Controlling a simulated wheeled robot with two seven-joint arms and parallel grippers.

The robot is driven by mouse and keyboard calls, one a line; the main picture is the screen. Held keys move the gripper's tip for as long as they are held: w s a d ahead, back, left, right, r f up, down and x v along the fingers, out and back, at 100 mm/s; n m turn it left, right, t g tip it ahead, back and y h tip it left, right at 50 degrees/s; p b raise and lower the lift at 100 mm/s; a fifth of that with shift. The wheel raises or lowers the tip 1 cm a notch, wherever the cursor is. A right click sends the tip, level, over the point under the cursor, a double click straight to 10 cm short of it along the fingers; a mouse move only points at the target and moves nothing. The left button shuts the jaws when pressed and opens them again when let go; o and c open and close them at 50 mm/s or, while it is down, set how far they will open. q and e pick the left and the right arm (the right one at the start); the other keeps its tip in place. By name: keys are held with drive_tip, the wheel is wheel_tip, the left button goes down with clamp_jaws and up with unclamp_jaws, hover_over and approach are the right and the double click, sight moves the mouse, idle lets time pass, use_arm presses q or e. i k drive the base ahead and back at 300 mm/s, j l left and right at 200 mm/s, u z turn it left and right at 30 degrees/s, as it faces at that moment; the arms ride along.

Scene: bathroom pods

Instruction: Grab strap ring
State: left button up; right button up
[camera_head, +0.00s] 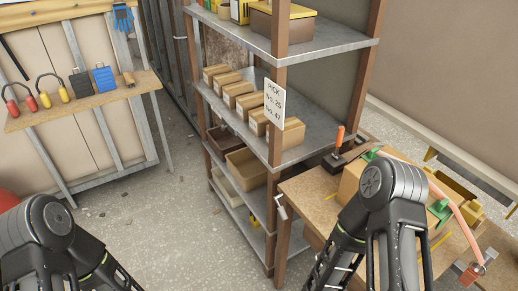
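A salmon-coloured strap (459,218) runs over a cardboard box (350,182) on the wooden bench (303,196) at the right. The strap hangs down past the box's right side. At its lower end is a small ring-like piece (480,268) with red and grey parts; it is too small to make out clearly. Green corner pieces (440,209) sit on the box where the strap passes. My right arm stands in front of the box and hides much of it. My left arm is at the lower left, away from the bench. Neither gripper shows.
A tool with an orange handle (340,136) stands at the bench's back. A metal shelf rack (318,127) with boxes and a pick sign (274,104) stands close left of the bench. Another bench (108,97) with padlock-like items is at far left.

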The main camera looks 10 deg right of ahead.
sight(468, 277)
drive_tip(key=z, duration=2.4)
